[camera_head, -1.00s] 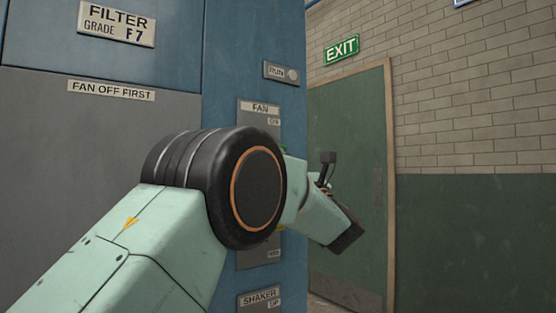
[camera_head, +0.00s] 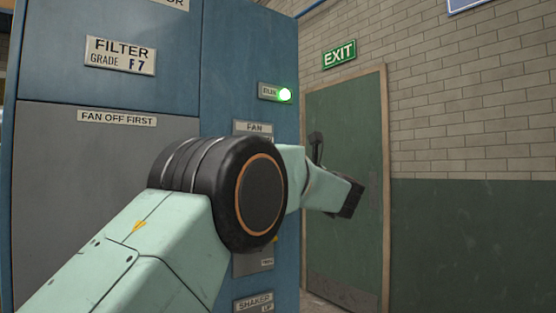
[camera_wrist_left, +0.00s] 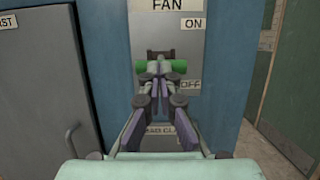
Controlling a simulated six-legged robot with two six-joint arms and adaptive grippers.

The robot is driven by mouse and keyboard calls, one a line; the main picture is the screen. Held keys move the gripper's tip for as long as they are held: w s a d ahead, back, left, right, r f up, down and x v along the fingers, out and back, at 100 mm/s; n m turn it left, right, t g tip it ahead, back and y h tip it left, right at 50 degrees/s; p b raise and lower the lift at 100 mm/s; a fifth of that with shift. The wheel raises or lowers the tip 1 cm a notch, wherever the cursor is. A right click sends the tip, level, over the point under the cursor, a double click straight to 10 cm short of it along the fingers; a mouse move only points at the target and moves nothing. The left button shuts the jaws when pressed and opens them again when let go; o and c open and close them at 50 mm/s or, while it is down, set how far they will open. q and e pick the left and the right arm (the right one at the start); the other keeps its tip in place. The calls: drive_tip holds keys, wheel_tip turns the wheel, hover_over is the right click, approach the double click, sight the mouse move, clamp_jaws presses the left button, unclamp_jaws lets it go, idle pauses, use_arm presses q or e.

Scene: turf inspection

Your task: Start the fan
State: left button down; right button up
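The fan switch plate (camera_wrist_left: 205,45) is grey, with FAN above and ON and OFF beside its lever. The lever has a green crossbar grip (camera_wrist_left: 152,67), seen in the left wrist view between the ON and OFF labels. My left gripper (camera_wrist_left: 159,75) has its fingertips closed together around the middle of this grip. In the head view, my left arm hides the gripper and lever, leaving only the top of the FAN plate (camera_head: 253,128) and its lower end showing. My right gripper is out of view.
A blue cabinet (camera_head: 230,60) carries the plate. Its grey door (camera_head: 75,190) at left is labelled FAN OFF FIRST; its handle (camera_wrist_left: 72,138) shows in the wrist view. A SHAKER plate (camera_head: 254,302) is below. A green exit door (camera_head: 345,120) stands at right.

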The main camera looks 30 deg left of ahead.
use_arm(q)
drive_tip(key=shift+r+h+p, duration=1.15)
drive_tip(key=shift+h+p, duration=0.05)
drive_tip(key=shift+p, duration=0.6)
drive_tip(key=shift+a+r+g+h+p, duration=0.1)
drive_tip(key=shift+r+g+h+p, duration=0.3)
drive_tip(key=shift+g+p, duration=0.2)
drive_tip(key=shift+a+r+p, duration=0.15)
drive_tip(key=shift+r+p, duration=0.4)
drive_tip(key=shift+p, duration=0.15)
drive_tip(key=shift+w+a, duration=0.1)
drive_tip(key=shift+w, duration=0.05)
drive_tip(key=shift+r, duration=0.15)
idle(0.4)
